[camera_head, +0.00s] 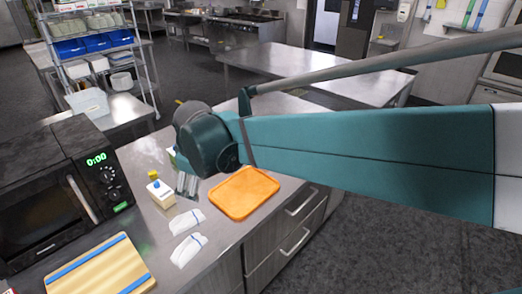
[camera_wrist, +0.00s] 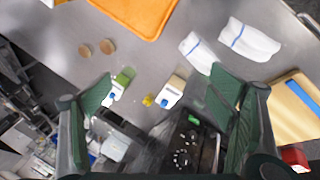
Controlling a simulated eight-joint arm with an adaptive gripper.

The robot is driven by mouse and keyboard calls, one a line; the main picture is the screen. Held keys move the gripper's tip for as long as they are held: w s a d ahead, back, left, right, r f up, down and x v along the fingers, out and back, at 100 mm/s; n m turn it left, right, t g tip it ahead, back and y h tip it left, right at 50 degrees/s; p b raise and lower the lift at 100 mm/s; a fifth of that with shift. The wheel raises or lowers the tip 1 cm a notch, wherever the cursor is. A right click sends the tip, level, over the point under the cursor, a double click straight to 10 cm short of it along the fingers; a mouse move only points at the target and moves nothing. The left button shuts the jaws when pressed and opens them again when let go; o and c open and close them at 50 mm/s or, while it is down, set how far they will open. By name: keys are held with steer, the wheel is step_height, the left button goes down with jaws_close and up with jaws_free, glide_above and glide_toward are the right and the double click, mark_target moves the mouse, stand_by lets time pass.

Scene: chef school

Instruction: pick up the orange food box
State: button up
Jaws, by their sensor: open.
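I see no clear orange food box. The only large orange thing is a flat, tray-like orange slab (camera_head: 244,193) on the counter. Part of it shows at the top edge of the wrist view (camera_wrist: 137,12). A small piece with an orange edge at the top left of the wrist view is cut off. My gripper (camera_wrist: 161,88) is open and empty above the counter, its two green fingers wide apart. Between them, lower down, are a white carton with a blue cap (camera_wrist: 172,93) and a green-topped carton (camera_wrist: 123,78). In the head view my arm hides some of the counter.
The white carton (camera_head: 161,193) stands near a black microwave (camera_head: 52,190). Two folded white cloths (camera_head: 187,236) and a wooden board with blue bands (camera_head: 98,270) lie on the counter (camera_head: 222,240). Two round brown pieces (camera_wrist: 97,48) show in the wrist view.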

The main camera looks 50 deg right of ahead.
steer(key=w+d+f+n+g+h+p, duration=0.1)
steer(key=w+d+f+n+p, duration=0.2)
steer(key=d, duration=0.6)
steer(key=w+d+f+n+g+p, duration=0.1)
steer(key=w+d+n+g, duration=0.3)
steer(key=d, duration=0.6)
steer(key=w+d+f+n+t+h+p, duration=0.1)
steer(key=w+d+f+p, duration=0.1)
steer(key=w+d, duration=0.5)
steer(key=s+d+f+n+p, duration=0.1)
steer(key=d+f, duration=0.2)
steer(key=d, duration=0.3)
steer(key=s+d+f+n+g+p, duration=0.1)
steer(key=d+f+n, duration=0.1)
steer(key=d, duration=0.4)
steer(key=shift+s+d+f+g, duration=0.2)
steer(key=shift+s+f+g, duration=0.1)
steer(key=shift+f, duration=0.45)
steer(key=shift+f, duration=0.1)
steer(key=shift+x, duration=1.2)
steer(key=shift+d+x, duration=0.1)
steer(key=shift+x, duration=1.2)
steer(key=shift+d+x, duration=0.15)
steer(key=shift+x, duration=1.15)
